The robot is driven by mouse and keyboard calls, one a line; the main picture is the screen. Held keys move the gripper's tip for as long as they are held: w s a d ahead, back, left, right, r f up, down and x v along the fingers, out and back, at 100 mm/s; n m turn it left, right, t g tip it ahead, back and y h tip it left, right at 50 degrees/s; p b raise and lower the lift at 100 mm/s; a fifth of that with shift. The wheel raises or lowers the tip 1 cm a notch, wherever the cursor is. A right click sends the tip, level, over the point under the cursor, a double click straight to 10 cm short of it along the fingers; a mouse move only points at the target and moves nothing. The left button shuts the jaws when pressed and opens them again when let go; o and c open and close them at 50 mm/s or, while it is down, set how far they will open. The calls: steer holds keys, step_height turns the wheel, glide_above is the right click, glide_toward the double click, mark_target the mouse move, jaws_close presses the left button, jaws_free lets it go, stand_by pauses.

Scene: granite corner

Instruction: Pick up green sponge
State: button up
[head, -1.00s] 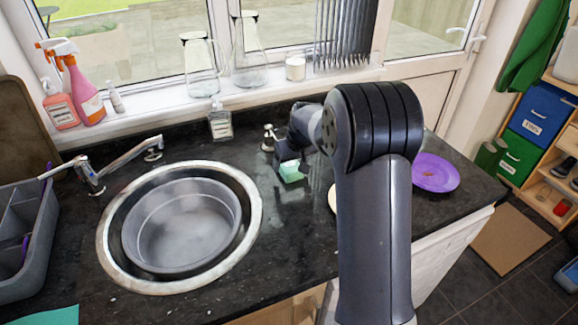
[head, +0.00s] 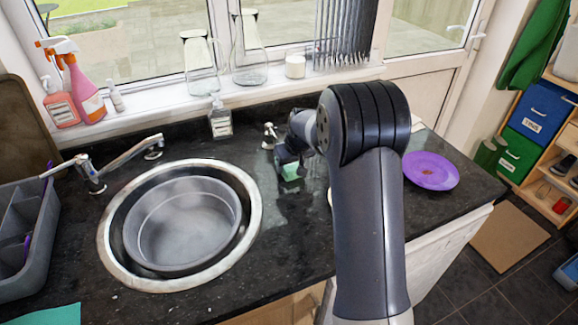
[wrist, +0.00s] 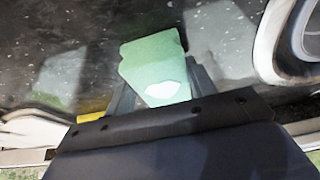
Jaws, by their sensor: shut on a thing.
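The green sponge (head: 291,172) is at the dark worktop, to the right of the sink, at the end of my arm in the head view. In the wrist view the pale green sponge (wrist: 150,62) sits between the two grey fingers of my gripper (wrist: 160,85), with a bright white patch on its near part. My gripper (head: 288,160) is shut on the sponge. My gripper hides part of the sponge in the head view, and I cannot tell whether the sponge touches the worktop.
A round sink with a grey basin (head: 183,222) is to the left. A soap bottle (head: 220,119) and a small metal dispenser (head: 270,136) stand behind. A purple plate (head: 431,171) lies to the right of my arm. Glass jugs stand on the windowsill (head: 270,93).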

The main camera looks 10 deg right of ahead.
steer(key=shift+c, duration=0.8)
step_height(320, 180, up, 10)
steer(key=shift+r+b, duration=0.1)
steer(key=shift+b, duration=0.4)
steer(key=o, duration=0.5)
steer(key=c, duration=0.4)
steer(key=shift+o, duration=0.2)
steer(key=shift+a, duration=0.1)
